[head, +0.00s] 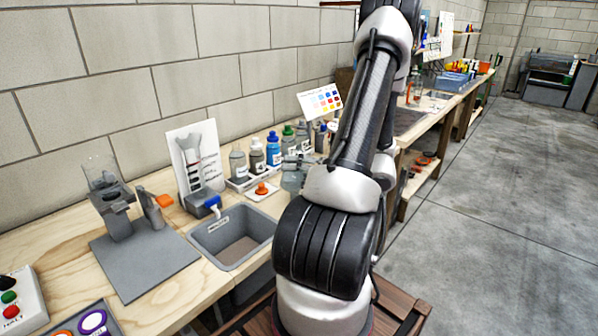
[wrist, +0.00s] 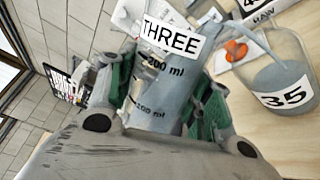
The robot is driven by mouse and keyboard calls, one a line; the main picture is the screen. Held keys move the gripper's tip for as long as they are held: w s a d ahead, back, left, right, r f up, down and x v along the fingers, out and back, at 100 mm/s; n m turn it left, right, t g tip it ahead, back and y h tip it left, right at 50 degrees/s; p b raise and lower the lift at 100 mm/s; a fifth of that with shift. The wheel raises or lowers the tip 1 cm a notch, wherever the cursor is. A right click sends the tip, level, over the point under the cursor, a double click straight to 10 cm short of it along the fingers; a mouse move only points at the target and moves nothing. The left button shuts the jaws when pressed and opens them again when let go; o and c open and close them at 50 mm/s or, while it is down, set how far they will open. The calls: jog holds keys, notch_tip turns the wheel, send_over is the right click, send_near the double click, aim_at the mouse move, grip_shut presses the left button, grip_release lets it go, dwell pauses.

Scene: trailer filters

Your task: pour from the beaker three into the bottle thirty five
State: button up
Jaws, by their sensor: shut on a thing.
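The beaker three (wrist: 165,85) is a clear container with a THREE label and ml marks, and it holds grey-blue liquid. My gripper (wrist: 163,98) is shut on it, with green-padded fingers on both sides. The bottle thirty five (wrist: 283,75) is a rounded clear vessel with a 35 label and grey-blue liquid inside. It stands on the wooden bench to the right of the beaker in the wrist view, apart from it. In the head view my arm hides much of the area around my gripper (head: 300,162); a clear vessel (head: 292,182) shows just below it.
A grey sink (head: 205,236) is set into the bench. Several bottles (head: 273,149) stand along the wall, with an orange item (head: 262,190) in front of them. A grey stand (head: 125,205) with an upright post and a white chart (head: 195,160) are to the left.

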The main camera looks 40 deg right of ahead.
aim_at(292, 183)
jog(key=shift+w+d+r+m+p, duration=0.2)
jog(key=shift+r+m, duration=0.25)
jog(key=shift+m, duration=0.2)
jog(key=shift+w+d+r+m+p, duration=0.15)
jog(key=shift+r+m, duration=0.25)
jog(key=shift+m, duration=0.25)
dwell(2.4)
jog(key=shift+s, duration=0.1)
